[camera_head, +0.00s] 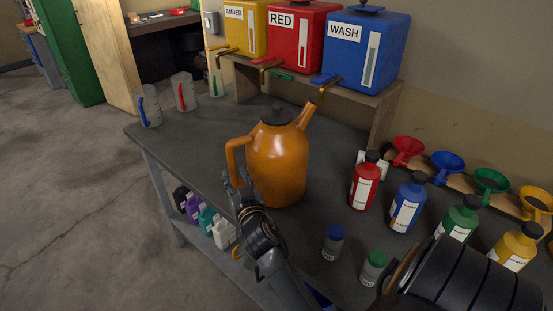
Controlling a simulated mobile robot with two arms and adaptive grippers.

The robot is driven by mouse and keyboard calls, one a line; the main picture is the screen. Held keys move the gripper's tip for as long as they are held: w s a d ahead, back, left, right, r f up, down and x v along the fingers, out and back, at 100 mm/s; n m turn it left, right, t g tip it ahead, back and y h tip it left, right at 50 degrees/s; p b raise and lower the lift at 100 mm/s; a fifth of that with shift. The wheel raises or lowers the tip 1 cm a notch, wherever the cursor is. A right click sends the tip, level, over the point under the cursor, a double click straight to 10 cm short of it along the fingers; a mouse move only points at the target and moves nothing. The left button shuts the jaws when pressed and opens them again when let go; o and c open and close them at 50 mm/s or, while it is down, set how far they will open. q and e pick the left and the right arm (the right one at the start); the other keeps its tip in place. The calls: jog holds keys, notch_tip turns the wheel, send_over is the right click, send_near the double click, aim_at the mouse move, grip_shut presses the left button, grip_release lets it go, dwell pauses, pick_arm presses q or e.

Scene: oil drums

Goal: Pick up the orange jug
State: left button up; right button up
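The orange jug (279,160) stands upright on the dark table, with a dark lid on top. Its spout points up to the right and its loop handle is on the left. My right gripper (238,178) is at the lower part of the handle, close against the jug's left side. Its fingertips overlap the handle in the picture; whether they are closed on it I cannot tell. My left gripper is not in view.
Red (365,184), blue (407,203), green and yellow bottles stand right of the jug, with small capped jars (333,243) in front. Behind is a shelf (385,112) with amber, red and blue tanks. Clear measuring jugs (184,92) stand at the far left.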

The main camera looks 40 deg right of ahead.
aim_at(233, 168)
jog(key=p+x, duration=0.1)
jog(key=x, duration=0.2)
jog(key=shift+w+d+r, duration=0.2)
jog(key=shift+w+d, duration=0.05)
jog(key=shift+w, duration=0.05)
jog(key=shift+w+d+f, duration=0.1)
jog(key=shift+w+d, duration=0.05)
jog(key=shift+w, duration=0.35)
grip_shut()
jog(key=shift+s, duration=0.1)
